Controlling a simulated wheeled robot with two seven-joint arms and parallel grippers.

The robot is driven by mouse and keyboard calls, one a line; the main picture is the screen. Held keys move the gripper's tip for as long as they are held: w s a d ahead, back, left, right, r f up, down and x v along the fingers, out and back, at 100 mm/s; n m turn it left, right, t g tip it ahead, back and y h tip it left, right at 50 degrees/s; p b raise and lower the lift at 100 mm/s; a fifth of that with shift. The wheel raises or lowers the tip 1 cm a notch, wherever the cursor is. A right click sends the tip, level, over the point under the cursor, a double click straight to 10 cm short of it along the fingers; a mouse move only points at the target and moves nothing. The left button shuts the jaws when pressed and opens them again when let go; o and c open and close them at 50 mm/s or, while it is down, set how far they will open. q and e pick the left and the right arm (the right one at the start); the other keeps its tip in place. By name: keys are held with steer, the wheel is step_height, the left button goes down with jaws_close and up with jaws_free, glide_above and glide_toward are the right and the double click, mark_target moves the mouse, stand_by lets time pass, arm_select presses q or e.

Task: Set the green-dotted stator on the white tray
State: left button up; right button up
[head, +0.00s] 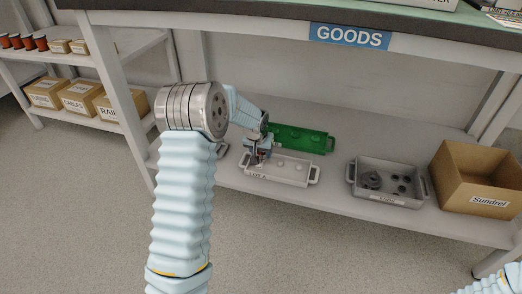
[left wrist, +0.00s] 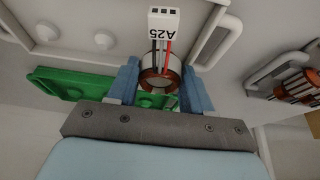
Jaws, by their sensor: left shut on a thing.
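My left gripper (head: 259,156) is over the left end of the white tray (head: 290,172) on the lower shelf. In the left wrist view its two fingers (left wrist: 158,88) are shut on a stator (left wrist: 153,78), a ring with copper windings. Black and red wires run from it to a white connector (left wrist: 164,20) marked A25. No green dot shows on the side I see. The white tray also shows in the left wrist view (left wrist: 75,25), with round knobs on its floor. I cannot tell whether the stator touches the tray. Only part of my right arm shows, at the lower right.
A green tray (head: 303,138) lies just behind the white one. A grey bin (head: 375,197) with dark parts and a cardboard box (head: 467,170) stand to the right. More wound parts (left wrist: 296,87) show at the right of the left wrist view. The table edge overhangs the shelf.

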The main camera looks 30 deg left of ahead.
arm_select(q)
steer(key=shift+f, duration=0.6)
steer(key=shift+f, duration=0.25)
stand_by(0.3)
steer(key=o, duration=1)
steer(key=shift+r, duration=0.1)
steer(key=shift+r+p, duration=1.45)
steer(key=shift+r, duration=1)
steer(key=shift+o, duration=0.2)
